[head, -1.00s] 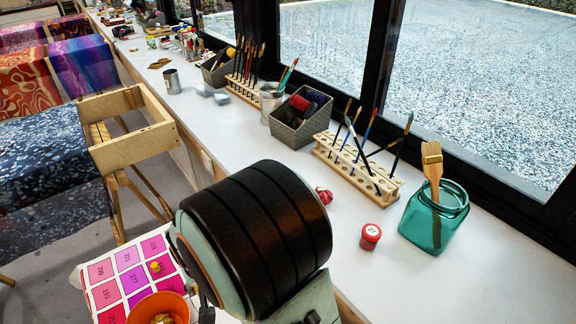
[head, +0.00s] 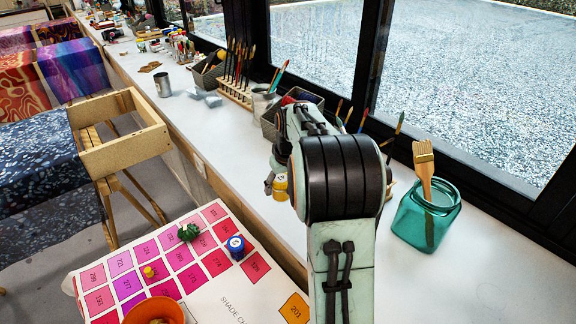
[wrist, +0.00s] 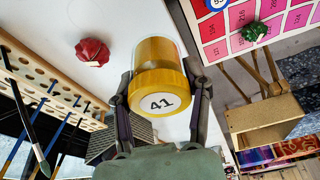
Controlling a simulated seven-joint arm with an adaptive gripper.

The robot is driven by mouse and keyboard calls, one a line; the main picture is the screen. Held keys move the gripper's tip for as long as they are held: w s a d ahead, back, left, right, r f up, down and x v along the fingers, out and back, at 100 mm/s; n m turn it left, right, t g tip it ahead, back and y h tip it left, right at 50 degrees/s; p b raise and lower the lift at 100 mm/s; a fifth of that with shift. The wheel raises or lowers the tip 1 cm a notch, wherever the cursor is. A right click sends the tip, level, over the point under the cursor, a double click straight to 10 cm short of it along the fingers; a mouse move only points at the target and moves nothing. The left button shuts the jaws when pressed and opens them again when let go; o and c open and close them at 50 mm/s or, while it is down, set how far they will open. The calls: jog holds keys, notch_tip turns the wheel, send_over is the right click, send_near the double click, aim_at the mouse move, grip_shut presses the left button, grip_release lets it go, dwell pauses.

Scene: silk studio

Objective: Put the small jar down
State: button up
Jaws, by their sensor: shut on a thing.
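The small jar (wrist: 160,60) has a yellow lid marked 41 and a clear body with yellow contents. My gripper (wrist: 161,86) is shut on it, one finger on each side near the lid. My gripper (head: 268,184) is partly hidden there by my arm. I cannot tell whether the jar touches the counter.
A red faceted object (wrist: 92,52) lies on the counter near the wooden brush rack (wrist: 45,85). A teal glass jar with a brush (head: 425,222) stands at right. A shade chart (head: 205,290) holds a blue-lidded jar (head: 236,246), a green object (head: 188,232) and an orange bowl (head: 155,308).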

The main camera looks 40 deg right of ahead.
jog(key=w+d+f, duration=0.2)
jog(key=w+f, duration=0.1)
jog(key=w+d+f, duration=0.2)
jog(key=w+f, duration=0.1)
jog(key=w, duration=0.1)
jog(key=w+d+f, duration=0.2)
jog(key=w+f, duration=0.1)
jog(key=w, duration=0.1)
jog(key=shift+w+d+f, duration=0.15)
jog(key=shift+d+f, duration=0.1)
jog(key=shift+d, duration=0.05)
jog(key=shift+f, duration=1.6)
jog(key=shift+f, duration=0.15)
jog(key=o, duration=1.2)
